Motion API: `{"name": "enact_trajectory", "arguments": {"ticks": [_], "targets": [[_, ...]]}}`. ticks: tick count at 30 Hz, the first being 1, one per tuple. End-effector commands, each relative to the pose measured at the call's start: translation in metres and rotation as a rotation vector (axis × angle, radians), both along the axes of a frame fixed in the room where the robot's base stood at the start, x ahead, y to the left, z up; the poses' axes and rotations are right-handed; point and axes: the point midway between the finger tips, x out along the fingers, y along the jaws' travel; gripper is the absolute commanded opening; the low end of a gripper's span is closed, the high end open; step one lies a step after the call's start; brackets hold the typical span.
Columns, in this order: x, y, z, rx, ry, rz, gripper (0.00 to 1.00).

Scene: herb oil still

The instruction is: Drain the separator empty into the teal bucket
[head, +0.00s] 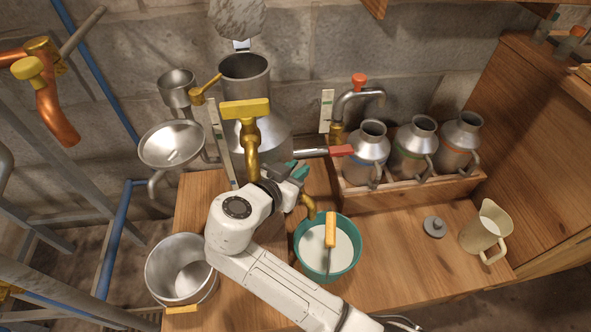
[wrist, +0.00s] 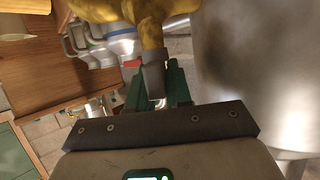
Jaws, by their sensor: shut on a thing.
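The separator (head: 262,140) is a grey metal vessel with a wide open neck at the back of the bench. A brass tap with a yellow handle (head: 246,108) stands in front of it. My gripper (head: 299,172) is at its lower front, with green fingers shut on a grey tap lever (wrist: 153,80) below a brass body (wrist: 150,35). A brass spout (head: 308,206) points down over the rim of the teal bucket (head: 301,252). The bucket holds pale liquid. I cannot make out a stream from the spout.
Several metal cans (head: 368,150) stand in a wooden crate (head: 415,198) at right. A cream jug (head: 483,230) and grey lid (head: 434,226) are on the bench. A metal pot (head: 180,270) stands at left.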

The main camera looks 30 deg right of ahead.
Motion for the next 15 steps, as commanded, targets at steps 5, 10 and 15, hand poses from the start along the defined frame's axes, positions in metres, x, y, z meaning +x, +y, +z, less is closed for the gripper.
{"name": "enact_trajectory", "arguments": {"ticks": [5,10,15], "targets": [[-0.0002,0.0004,-0.0016,0.001,0.004,0.002,0.34],[0.0000,0.0002,-0.0010,0.001,0.002,0.002,0.40],[0.0000,0.0001,-0.0007,0.001,0.001,0.001,0.40]]}}
